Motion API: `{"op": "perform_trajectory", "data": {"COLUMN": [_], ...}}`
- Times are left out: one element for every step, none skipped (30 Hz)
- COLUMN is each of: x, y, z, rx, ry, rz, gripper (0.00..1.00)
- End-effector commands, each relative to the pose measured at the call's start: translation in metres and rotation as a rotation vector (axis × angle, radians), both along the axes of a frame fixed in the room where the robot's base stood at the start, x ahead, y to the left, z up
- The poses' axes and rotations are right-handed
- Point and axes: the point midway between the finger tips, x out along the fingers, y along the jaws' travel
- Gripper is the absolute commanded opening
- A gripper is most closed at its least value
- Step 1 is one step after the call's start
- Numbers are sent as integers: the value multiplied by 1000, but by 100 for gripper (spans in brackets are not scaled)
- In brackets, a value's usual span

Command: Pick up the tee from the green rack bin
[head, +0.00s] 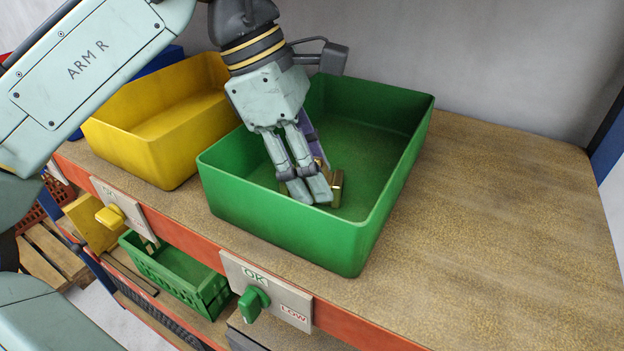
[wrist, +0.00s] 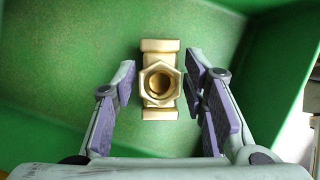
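The brass tee (wrist: 161,86) lies on the floor of the green rack bin (head: 285,226), with its hexagonal branch opening facing the wrist camera. In the head view part of the tee (head: 337,188) shows beside my fingers, and the rest is hidden behind them. My gripper (head: 318,196) reaches down into the bin. In the wrist view my gripper (wrist: 163,92) is open, with one purple-padded finger on each side of the tee. Gaps show between the tee and both pads, so neither appears to touch it.
A yellow bin (head: 140,150) stands left of the green bin on the same shelf (head: 500,230). The green bin's walls surround my fingers. A smaller green crate (head: 185,275) sits below. A green knob (head: 252,302) juts from the shelf front. The shelf's right side is clear.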

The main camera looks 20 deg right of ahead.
Motion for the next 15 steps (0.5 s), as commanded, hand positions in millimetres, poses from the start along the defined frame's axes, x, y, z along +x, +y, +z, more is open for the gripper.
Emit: {"op": "perform_trajectory", "data": {"x": [0, 0, 0, 0, 0, 0, 0, 0, 0, 0, 0, 0, 0, 0, 0], "y": [0, 0, 0, 0, 0, 0, 0, 0, 0, 0, 0, 0, 0, 0, 0], "z": [0, 0, 0, 0, 0, 0, 0, 0, 0, 0, 0, 0, 0, 0, 0], "rx": [0, 0, 0, 0, 0, 0, 0, 0, 0, 0, 0, 0, 0, 0, 0], "ry": [0, 0, 0, 0, 0, 0, 0, 0, 0, 0, 0, 0, 0, 0, 0], "rz": [0, 0, 0, 0, 0, 0, 0, 0, 0, 0, 0, 0, 0, 0, 0], "gripper": [34, 32, 29, 27, 25, 23, 21, 19, 16, 14, 12, 9, 7, 5, 3]}}
